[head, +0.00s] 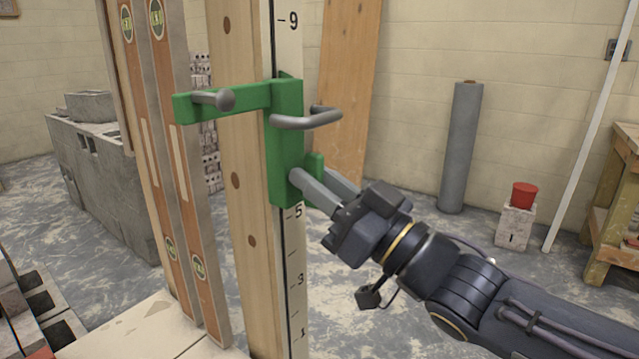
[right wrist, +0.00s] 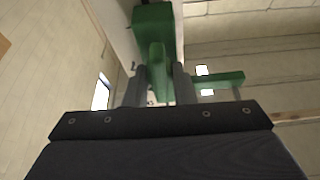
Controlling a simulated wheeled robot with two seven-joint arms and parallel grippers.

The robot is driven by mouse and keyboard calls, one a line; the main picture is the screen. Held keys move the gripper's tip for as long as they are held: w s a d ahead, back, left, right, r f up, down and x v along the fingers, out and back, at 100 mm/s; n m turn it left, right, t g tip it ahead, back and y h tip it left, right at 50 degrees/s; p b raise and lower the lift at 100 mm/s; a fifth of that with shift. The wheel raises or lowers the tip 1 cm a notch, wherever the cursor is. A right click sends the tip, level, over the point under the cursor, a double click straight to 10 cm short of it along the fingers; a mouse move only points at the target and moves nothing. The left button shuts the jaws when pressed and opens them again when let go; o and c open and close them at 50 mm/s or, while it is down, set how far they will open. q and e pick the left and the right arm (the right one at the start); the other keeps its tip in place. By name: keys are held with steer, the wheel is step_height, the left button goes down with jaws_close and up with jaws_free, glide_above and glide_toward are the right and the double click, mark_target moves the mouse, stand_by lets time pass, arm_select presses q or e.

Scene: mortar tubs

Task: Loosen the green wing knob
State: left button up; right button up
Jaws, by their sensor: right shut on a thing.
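A green bracket (head: 285,135) sits on an upright wooden post marked with a number scale, just above the 5. A grey bar handle (head: 305,120) sticks out from its right side, and a grey peg with a round end sits on its left arm. The green wing knob (head: 316,165) is low on the bracket's right side. My right gripper (head: 325,184) reaches in from the lower right and is shut on the wing knob. In the right wrist view the knob (right wrist: 157,75) stands between the two grey fingers. My left gripper is not in view.
The post (head: 240,200) stands beside two long spirit levels (head: 190,180) on the left. Grey blocks (head: 100,160) are stacked behind. A grey roll (head: 461,145), a red tub (head: 524,195) on a block, and a wooden bench (head: 615,215) stand at the right.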

steer(key=shift+r+n, duration=0.1)
steer(key=shift+n, duration=0.5)
steer(key=o, duration=1)
steer(key=p+v, duration=0.1)
steer(key=v, duration=0.6)
steer(key=shift+s+d+f, duration=0.15)
steer(key=shift+d+f, duration=0.1)
steer(key=shift+d, duration=0.05)
